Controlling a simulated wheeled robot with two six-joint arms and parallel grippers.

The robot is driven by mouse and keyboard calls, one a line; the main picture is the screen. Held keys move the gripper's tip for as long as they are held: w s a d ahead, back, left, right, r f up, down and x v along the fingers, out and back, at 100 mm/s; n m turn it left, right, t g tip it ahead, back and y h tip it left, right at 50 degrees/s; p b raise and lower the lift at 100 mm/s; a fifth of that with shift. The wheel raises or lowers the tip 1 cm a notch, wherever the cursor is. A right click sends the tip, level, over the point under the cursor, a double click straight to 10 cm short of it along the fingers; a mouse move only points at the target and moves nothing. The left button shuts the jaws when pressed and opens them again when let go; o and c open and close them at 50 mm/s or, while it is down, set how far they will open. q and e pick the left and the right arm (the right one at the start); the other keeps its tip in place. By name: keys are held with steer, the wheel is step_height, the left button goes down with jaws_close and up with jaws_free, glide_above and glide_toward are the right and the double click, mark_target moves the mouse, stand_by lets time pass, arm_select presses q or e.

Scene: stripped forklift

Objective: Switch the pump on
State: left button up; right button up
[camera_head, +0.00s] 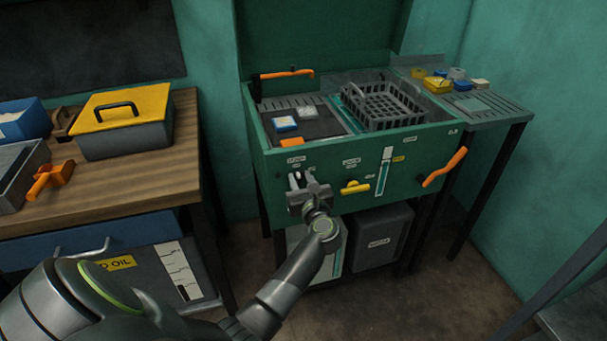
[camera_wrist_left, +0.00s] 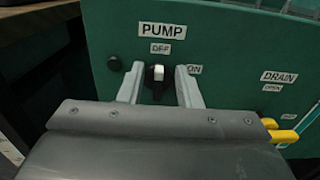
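The green wash cabinet (camera_head: 330,160) stands ahead with its control panel facing me. In the left wrist view the pump switch (camera_wrist_left: 158,74) is a black knob with a white pointer mark. The mark is at its top, toward the OFF label (camera_wrist_left: 160,49); the ON label (camera_wrist_left: 195,69) is to its right. My left gripper (camera_wrist_left: 160,71) is open, one finger on each side of the knob, with narrow gaps showing. In the head view the left gripper (camera_head: 297,181) is at the panel's left and hides the switch. My right gripper is not in view.
A yellow drain handle (camera_head: 355,187) and an orange lever (camera_head: 445,167) stick out of the panel to the right. A black basket (camera_head: 385,105) sits in the cabinet's top. A wooden bench (camera_head: 150,165) with a yellow-lidded box (camera_head: 125,120) stands left.

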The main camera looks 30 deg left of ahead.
arm_select(q)
jaws_close()
stand_by(0.3)
